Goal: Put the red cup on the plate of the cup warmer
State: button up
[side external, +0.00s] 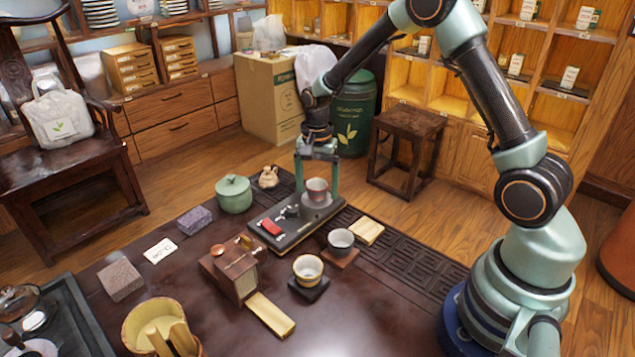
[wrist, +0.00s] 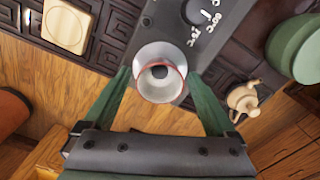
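The red cup (side external: 317,188) stands upright on the round grey plate (side external: 318,204) at the right end of the dark cup warmer (side external: 287,234). My gripper (side external: 317,190) is over it, pointing down, with one green finger on each side of the cup. Gaps show between the fingers and the cup in the side view, so my gripper is open. In the wrist view the cup (wrist: 160,72) is seen from above between the two fingers (wrist: 158,76). The cup hides much of the plate there. The warmer's red switch (side external: 271,227) shows at its left part.
A grey cup (side external: 341,239) and a cream cup (side external: 308,268) stand on coasters in front of the warmer. A wooden box (side external: 238,276) is front left. The table's front right is clear.

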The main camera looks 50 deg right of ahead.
notch_tip(320, 180, up, 12)
jog(key=s+a+r+n+t, duration=0.2)
jog(key=s+a+r+n, duration=0.1)
jog(key=s+n, duration=0.3)
jog(key=s+a+r+n+t, duration=0.3)
jog(key=s+r+n, duration=0.2)
jog(key=s, duration=0.5)
jog(key=shift+r+n+t, duration=0.3)
jog(key=shift+r+n, duration=0.05)
jog(key=shift+n, duration=0.95)
